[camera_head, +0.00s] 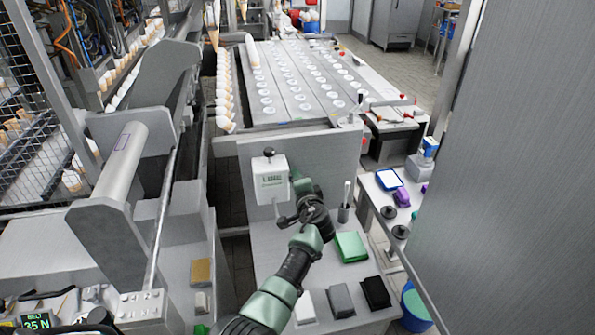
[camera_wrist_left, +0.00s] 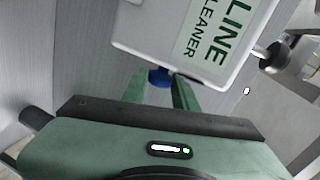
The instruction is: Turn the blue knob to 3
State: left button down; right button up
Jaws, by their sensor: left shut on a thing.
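The blue knob (camera_wrist_left: 160,78) shows under the lower edge of a white box with green lettering, the line cleaner (camera_wrist_left: 205,35), in the left wrist view. The same box (camera_head: 270,180) is mounted on a grey upright panel in the head view. My left gripper (camera_wrist_left: 159,90) has its two green fingers on either side of the knob and is shut on it. No number scale is readable at the knob. My right gripper is in neither view.
A large grey wall (camera_head: 510,180) closes off the right side.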

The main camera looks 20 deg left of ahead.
pick_arm(q)
jog(key=r+g+h+p, duration=0.1)
jog(key=g+p, duration=0.1)
jog(key=p, duration=0.3)
jog(key=shift+a, duration=0.1)
jog(key=shift+w+f+g+h+p, duration=0.1)
jog(key=shift+f+g+h+p, duration=0.1)
jog(key=shift+g+h+p, duration=0.6)
jog(key=shift+f, duration=0.1)
jog(key=c, duration=1.3)
grip_release()
jog(key=shift+c, duration=0.2)
jog(key=shift+o, duration=1.1)
jog(key=shift+a, duration=0.1)
jog(key=v, duration=0.7)
jog(key=shift+r+b, duration=0.25)
jog(key=shift+b, duration=0.15)
